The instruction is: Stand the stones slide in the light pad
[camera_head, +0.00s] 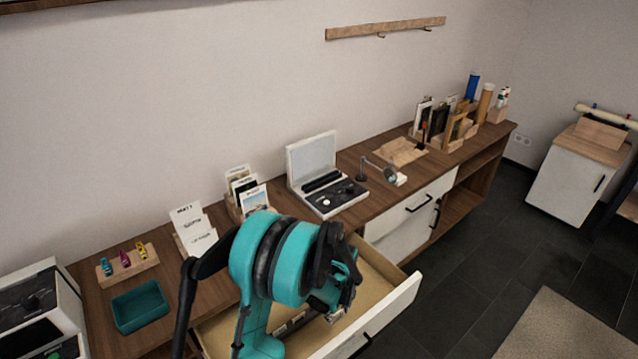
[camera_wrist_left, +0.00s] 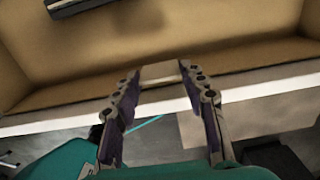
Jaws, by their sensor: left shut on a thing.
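My left gripper (camera_head: 338,300) is over the open drawer (camera_head: 378,262), inside its front edge. In the left wrist view its two fingers (camera_wrist_left: 160,76) stand apart, with a small pale flat piece (camera_wrist_left: 160,71) held between the tips. It could be the stones slide, but I see no picture or label on it. In the head view my arm and gripper hide this piece. I cannot single out the light pad with certainty; a white cabinet-like device (camera_head: 40,300) with dark panels stands at the lower left. My right gripper is not in view.
A dark bar-shaped object (camera_wrist_left: 85,8) lies in the drawer. On the counter are a teal tray (camera_head: 140,306), a wooden block with small coloured items (camera_head: 127,262), card stands (camera_head: 193,230), an open white case (camera_head: 312,158) and a magnifier (camera_head: 390,173). Frames stand farther right.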

